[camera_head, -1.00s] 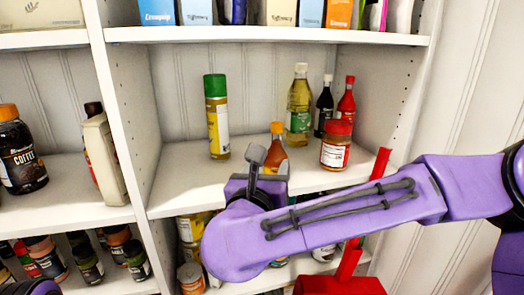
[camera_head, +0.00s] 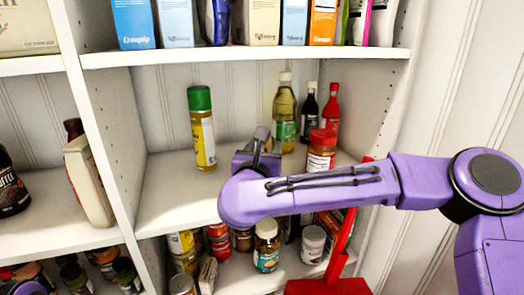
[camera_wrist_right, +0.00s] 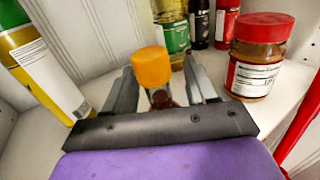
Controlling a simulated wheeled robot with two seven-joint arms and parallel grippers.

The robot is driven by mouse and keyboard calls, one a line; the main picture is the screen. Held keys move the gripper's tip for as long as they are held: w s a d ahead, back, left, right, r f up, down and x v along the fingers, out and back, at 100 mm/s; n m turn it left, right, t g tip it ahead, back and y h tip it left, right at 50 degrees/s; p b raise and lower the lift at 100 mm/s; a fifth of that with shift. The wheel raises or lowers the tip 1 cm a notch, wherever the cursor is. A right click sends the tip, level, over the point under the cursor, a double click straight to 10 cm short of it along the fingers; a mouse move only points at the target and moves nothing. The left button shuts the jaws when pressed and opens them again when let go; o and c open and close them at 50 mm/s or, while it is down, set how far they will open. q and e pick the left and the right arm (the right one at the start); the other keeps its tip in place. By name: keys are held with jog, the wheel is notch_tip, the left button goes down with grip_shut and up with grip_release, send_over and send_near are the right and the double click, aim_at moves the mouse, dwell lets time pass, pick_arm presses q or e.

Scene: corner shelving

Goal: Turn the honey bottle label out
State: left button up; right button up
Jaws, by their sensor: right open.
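The honey bottle, with an orange cap (camera_wrist_right: 151,68) and a dark amber body, stands on the middle shelf in the right wrist view. My right gripper (camera_wrist_right: 158,92) is open, with one finger on each side of the bottle just below its cap. I cannot tell whether either finger touches it. The gripper hides most of the bottle's body, and I cannot see its label. In the head view my right gripper (camera_head: 262,145) reaches over the middle shelf and hides the honey bottle. My left gripper is not clearly in view.
A green-capped bottle (camera_head: 202,130) stands to the left. A red-lidded jar (camera_head: 321,150) is close on the right. An oil bottle (camera_head: 284,112), a dark bottle (camera_head: 309,112) and a red bottle (camera_head: 331,112) stand behind. The shelf's left front (camera_head: 170,205) is clear.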

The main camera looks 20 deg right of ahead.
grip_shut()
jog(key=shift+f+n+t+y+b, duration=0.2)
jog(key=shift+n+t+y+b, duration=0.1)
jog(key=shift+n+y+b, duration=0.15)
jog(key=shift+a+r+n+y, duration=0.15)
jog(key=shift+n+y, duration=0.1)
jog(key=shift+y, duration=0.3)
jog(key=shift+w, duration=0.1)
jog(key=shift+n+t+y+b, duration=0.4)
jog(key=shift+t+y+b, duration=0.1)
jog(key=shift+y, duration=0.2)
jog(key=shift+a+n+y, duration=0.1)
jog(key=shift+n+y, duration=0.2)
